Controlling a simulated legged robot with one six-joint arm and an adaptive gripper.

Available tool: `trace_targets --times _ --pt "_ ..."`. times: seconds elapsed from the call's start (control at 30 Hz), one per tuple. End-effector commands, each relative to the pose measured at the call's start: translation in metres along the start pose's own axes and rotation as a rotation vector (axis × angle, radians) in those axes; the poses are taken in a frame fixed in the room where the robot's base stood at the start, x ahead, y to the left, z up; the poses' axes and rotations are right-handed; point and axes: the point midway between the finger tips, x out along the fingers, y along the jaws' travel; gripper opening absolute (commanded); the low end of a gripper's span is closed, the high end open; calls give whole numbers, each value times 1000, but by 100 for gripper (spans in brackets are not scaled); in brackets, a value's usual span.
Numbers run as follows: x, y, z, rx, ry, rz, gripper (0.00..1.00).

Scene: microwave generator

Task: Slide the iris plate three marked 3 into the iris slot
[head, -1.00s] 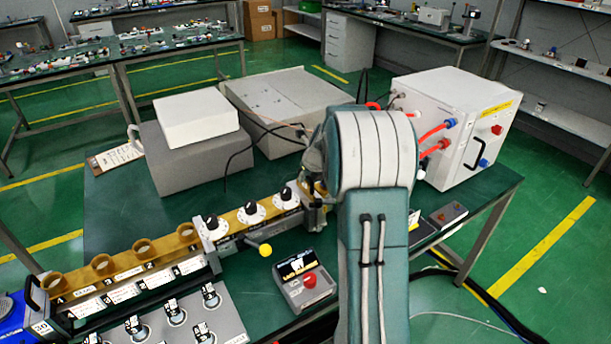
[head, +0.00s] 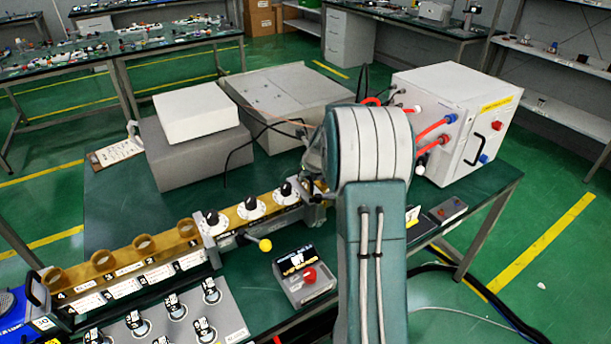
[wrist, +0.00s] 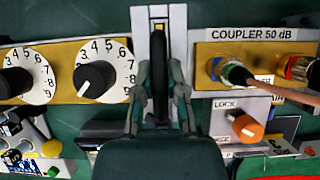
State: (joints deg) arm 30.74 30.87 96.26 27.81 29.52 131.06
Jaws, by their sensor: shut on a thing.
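In the wrist view my gripper (wrist: 160,85) is shut on a thin dark plate (wrist: 159,72), seen edge-on between the two fingers. No number shows on it, so I cannot confirm that it is plate three. The plate lines up with a narrow slot in the white-topped iris slot block (wrist: 178,35), between the dial section and the coupler. I cannot tell how deep the plate sits in the slot. In the head view my arm hides most of the gripper and the plate.
Black-knobbed dials (wrist: 97,78) stand left of the slot block, and the coupler (wrist: 232,70) is on the right. An orange lock knob (wrist: 247,128) sits close by. A yellow-tipped lever (head: 265,245) sticks out in front of the waveguide. A grey panel (head: 235,325) carries several upright pieces.

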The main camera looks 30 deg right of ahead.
Motion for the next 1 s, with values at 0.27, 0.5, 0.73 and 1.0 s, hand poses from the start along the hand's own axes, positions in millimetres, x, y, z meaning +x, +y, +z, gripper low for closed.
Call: trace_targets --times 0.27,0.5,0.73,1.0 --pt "3 0 -1 0 -1 -1 29" --pt "3 0 -2 0 0 -1 56" --pt "2 0 -2 0 1 0 56" --pt "-42 -1 -1 0 -4 -3 56"
